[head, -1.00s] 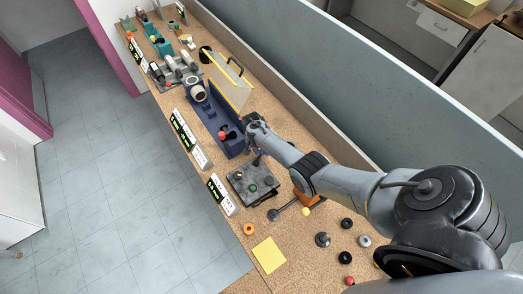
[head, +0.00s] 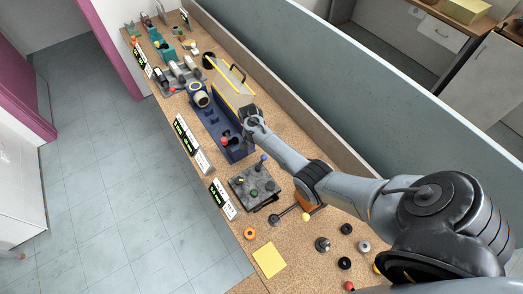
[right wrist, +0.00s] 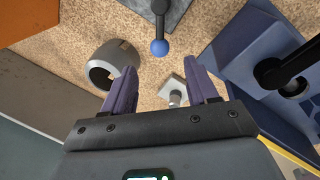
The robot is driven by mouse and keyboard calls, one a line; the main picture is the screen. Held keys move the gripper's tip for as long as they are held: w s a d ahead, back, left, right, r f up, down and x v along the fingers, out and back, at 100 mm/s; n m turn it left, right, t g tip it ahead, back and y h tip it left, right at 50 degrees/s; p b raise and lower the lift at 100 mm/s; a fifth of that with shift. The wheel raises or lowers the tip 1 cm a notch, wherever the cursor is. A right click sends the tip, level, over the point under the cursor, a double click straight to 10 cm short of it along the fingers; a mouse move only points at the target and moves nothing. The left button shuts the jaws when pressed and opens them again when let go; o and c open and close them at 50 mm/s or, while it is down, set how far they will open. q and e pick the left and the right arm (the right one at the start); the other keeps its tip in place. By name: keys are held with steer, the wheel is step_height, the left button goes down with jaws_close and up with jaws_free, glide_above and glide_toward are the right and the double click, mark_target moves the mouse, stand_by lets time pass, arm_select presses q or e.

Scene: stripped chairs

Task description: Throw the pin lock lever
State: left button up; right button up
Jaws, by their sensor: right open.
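My right gripper (head: 251,117) is above the bench beside the blue fixture (head: 231,156), which carries a red-knobbed lever (head: 225,141). In the right wrist view the gripper's purple fingers (right wrist: 161,92) are apart with nothing held. A blue-balled lever (head: 263,158) stands at the grey plate (head: 243,184); its ball also shows beyond the fingers in the right wrist view (right wrist: 159,47). A black lever arm (right wrist: 285,72) shows at the blue fixture on the right there. I cannot tell which lever is the pin lock. The left gripper is out of view.
A hollow grey cylinder (right wrist: 110,66) and a small square piece with a pin (right wrist: 174,94) are near the fingers. A low wall (head: 310,112) runs along the bench's back. Labels line its front.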

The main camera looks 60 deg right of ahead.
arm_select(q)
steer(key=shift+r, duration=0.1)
arm_select(e)
steer(key=shift+w+a+r, duration=0.1)
steer(key=shift+w+r, duration=0.1)
steer(key=shift+r, duration=1.15)
